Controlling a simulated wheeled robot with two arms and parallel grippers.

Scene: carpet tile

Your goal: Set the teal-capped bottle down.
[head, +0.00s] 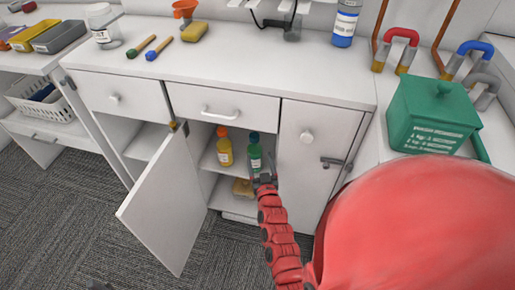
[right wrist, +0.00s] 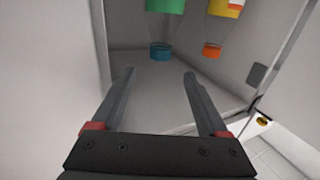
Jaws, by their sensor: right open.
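The teal-capped bottle (head: 254,152) is green with a pale label and stands upright on the upper shelf inside the open cupboard. In the right wrist view, which looks upside down, its teal cap (right wrist: 160,52) shows just beyond the fingertips, with part of the green body (right wrist: 165,5) at the top edge. My right gripper (head: 264,181) is in front of the bottle in the head view. Its fingers (right wrist: 158,74) are spread apart with nothing between them.
An orange-capped yellow bottle (head: 224,150) stands left of the green one. A yellow-brown item (head: 242,188) lies on the lower shelf. The open door (head: 165,205) swings out at left; a closed door (head: 303,160) is at right. The counter (head: 240,68) has clear room.

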